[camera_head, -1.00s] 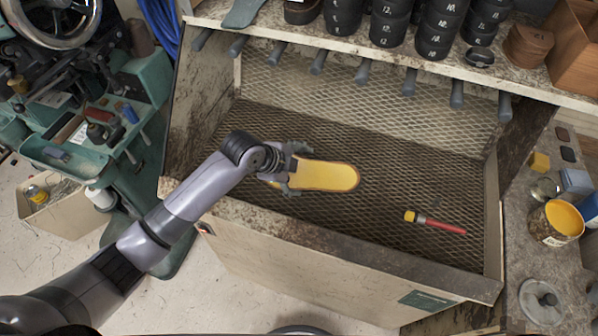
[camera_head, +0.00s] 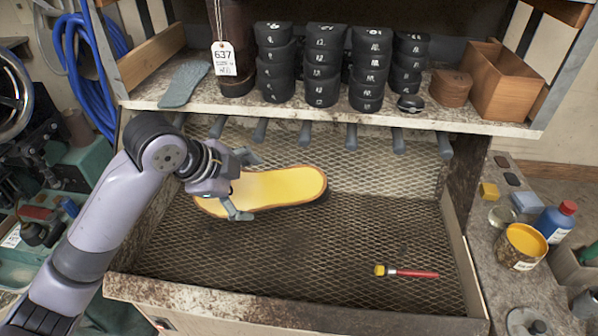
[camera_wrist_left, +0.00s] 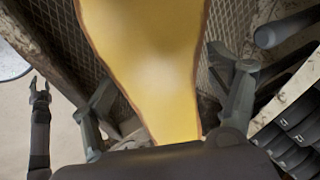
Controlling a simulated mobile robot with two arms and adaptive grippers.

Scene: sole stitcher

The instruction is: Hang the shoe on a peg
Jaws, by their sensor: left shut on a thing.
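The shoe (camera_head: 275,187) shows its yellow sole with a brown edge, rounded end to the right, above the mesh floor of the bin. My left gripper (camera_head: 235,185) is shut on the shoe's left end. In the left wrist view the sole (camera_wrist_left: 150,60) fills the middle, between the two fingers. A row of dark grey pegs sticks out under the shelf, among them one peg (camera_head: 305,133) just above the shoe and another (camera_head: 351,136) to its right. The shoe is apart from them. A slim dark shape at the left wrist view's left edge may be my right gripper (camera_wrist_left: 39,95).
The shelf (camera_head: 430,115) above the pegs holds stacks of black numbered pieces (camera_head: 322,65), a tagged brown boot (camera_head: 232,45) and a wooden box (camera_head: 505,80). A red-handled tool (camera_head: 408,272) lies on the mesh. A yellow paint pot (camera_head: 524,245) stands right of the bin.

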